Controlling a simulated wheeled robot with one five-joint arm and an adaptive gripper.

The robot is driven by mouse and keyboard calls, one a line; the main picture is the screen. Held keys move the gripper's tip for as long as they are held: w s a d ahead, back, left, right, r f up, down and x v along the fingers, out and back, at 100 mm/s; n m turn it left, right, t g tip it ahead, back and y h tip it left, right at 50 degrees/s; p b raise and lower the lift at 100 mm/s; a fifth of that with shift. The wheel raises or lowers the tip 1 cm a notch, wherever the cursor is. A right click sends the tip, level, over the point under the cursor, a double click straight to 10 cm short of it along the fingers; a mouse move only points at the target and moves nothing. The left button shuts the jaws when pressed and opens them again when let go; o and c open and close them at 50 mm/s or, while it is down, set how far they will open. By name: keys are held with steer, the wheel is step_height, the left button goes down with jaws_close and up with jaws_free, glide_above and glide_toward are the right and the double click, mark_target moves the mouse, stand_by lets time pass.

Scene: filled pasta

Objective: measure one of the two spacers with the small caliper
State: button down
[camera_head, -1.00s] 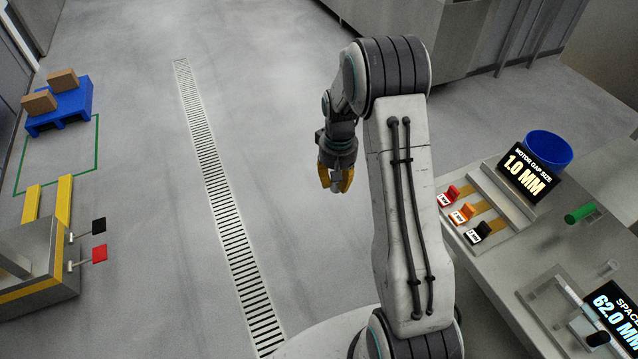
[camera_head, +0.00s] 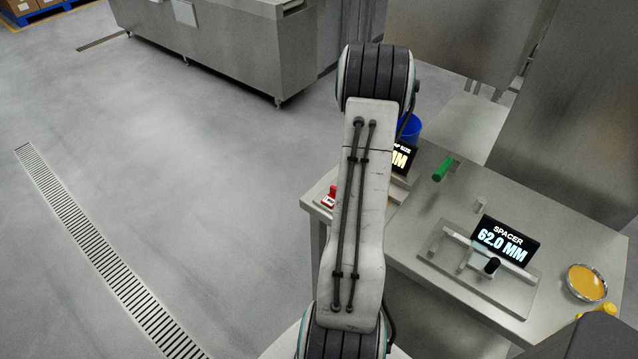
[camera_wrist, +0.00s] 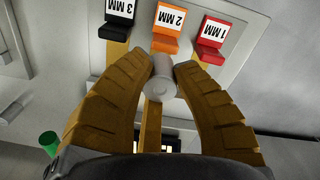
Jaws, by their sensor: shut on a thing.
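My gripper (camera_wrist: 160,72) has yellow-brown fingers shut on a light grey cylindrical spacer (camera_wrist: 162,84) in the wrist view. In the head view my gripper is hidden behind my own arm. The small caliper (camera_head: 513,268) lies on a grey plate on the steel table, with a pale bar and a black knob (camera_head: 492,265). The display behind it (camera_head: 503,240) reads "SPACER 62.0 MM". A small grey cylinder (camera_head: 481,205), which looks like the other spacer, stands on the table behind the caliper.
Tagged blocks, black "3 MM" (camera_wrist: 117,20), orange "2 MM" (camera_wrist: 170,28) and red "1 MM" (camera_wrist: 212,40), appear beyond the fingers. A green cylinder (camera_head: 443,170), yellow dish (camera_head: 586,282) and blue bin (camera_head: 410,128) are around the table. Floor at left is clear.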

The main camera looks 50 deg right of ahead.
steer(key=s+d+r+m, duration=0.2)
steer(key=s+d+m, duration=0.25)
steer(key=s, duration=0.85)
steer(key=r+m+p, duration=0.1)
steer(key=m+p, duration=0.1)
steer(key=m, duration=1.4)
glide_above(450, 254)
steer(key=shift+d, duration=0.1)
steer(key=shift+m+b, duration=0.25)
steer(key=shift+b, duration=0.05)
steer(key=shift+f+b, duration=2.2)
steer(key=shift+f, duration=1.15)
steer(key=shift+f+b, duration=0.5)
steer(key=shift+f, duration=0.05)
